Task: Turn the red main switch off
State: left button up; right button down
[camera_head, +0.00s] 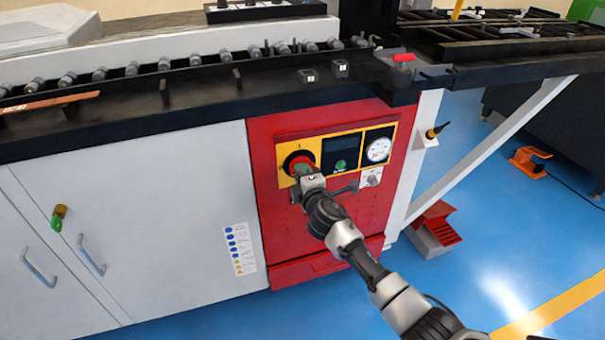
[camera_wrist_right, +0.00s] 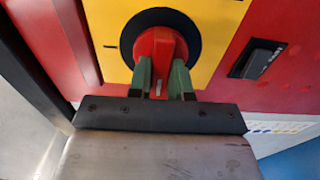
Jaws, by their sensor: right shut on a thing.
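The red main switch (camera_wrist_right: 157,47) is a round red knob on a black disc (camera_wrist_right: 187,35), set on a yellow plate (camera_wrist_right: 105,25). In the head view the black disc (camera_head: 290,158) shows at the left end of the yellow strip on the red panel, with the knob (camera_head: 301,166) partly hidden by my gripper. My right gripper (camera_wrist_right: 162,80) has its two green fingers on either side of the knob's grip and is shut on it. A white mark shows on the knob's lower part between the fingers. My left gripper is in neither view.
A dark display with a green button (camera_head: 340,164) and a round gauge (camera_head: 378,149) sit right of the switch. A grey cabinet (camera_head: 150,200) with handles stands left. A red foot pedal (camera_head: 435,225) is on the blue floor at right.

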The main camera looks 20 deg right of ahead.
jog(key=shift+f, duration=0.1)
jog(key=c, duration=1)
grip_release()
jog(key=shift+c, duration=0.2)
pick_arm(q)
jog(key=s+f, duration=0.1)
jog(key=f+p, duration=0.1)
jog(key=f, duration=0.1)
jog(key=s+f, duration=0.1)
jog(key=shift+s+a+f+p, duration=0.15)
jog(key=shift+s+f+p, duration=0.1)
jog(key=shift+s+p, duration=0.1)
pick_arm(e)
jog(key=s, duration=1)
jog(key=shift+s+d, duration=0.15)
jog(key=shift+s, duration=0.25)
